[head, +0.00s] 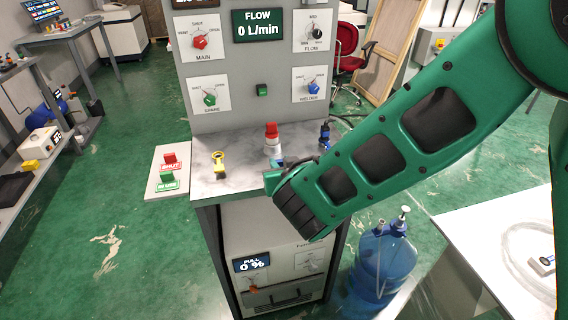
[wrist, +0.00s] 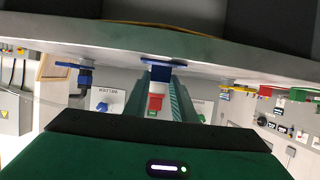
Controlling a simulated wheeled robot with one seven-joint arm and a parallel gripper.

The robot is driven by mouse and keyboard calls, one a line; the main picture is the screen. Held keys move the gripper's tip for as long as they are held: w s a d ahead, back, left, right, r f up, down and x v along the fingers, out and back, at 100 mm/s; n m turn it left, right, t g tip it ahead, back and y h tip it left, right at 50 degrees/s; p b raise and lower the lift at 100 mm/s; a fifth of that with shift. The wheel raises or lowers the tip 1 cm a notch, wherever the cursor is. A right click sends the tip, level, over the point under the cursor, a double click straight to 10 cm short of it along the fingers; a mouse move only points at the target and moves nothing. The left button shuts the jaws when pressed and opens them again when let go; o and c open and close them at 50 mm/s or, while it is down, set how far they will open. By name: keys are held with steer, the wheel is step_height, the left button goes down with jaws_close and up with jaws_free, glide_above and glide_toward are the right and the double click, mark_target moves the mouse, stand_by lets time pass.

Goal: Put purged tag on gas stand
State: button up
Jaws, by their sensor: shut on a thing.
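The gas stand (head: 246,120) has a grey panel with knobs and a FLOW display reading 0 L/min, above a grey worktop (head: 225,185). My gripper (head: 277,173) is low over the front of this worktop, mostly hidden by my green arm. In the wrist view my gripper (wrist: 165,88) is shut on a small blue piece (wrist: 170,72), which I take to be the purged tag; its lettering is not readable. A little blue also shows at the fingertips in the head view (head: 277,162). I cannot tell whether it touches the worktop.
A red-capped item (head: 271,138), a yellow ring piece (head: 219,164) and a blue fitting (head: 324,136) stand on the worktop. SHUT (head: 170,162) and IN USE (head: 168,181) tags sit on a side board. A blue water bottle (head: 384,265) stands on the floor at right.

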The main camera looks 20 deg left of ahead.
steer(key=o, duration=1)
steer(key=shift+s+r, duration=0.15)
steer(key=shift+r, duration=0.05)
steer(key=v, duration=1.1)
steer(key=shift+s+d+r, duration=0.15)
steer(key=shift+s+d, duration=0.05)
steer(key=shift+d, duration=0.05)
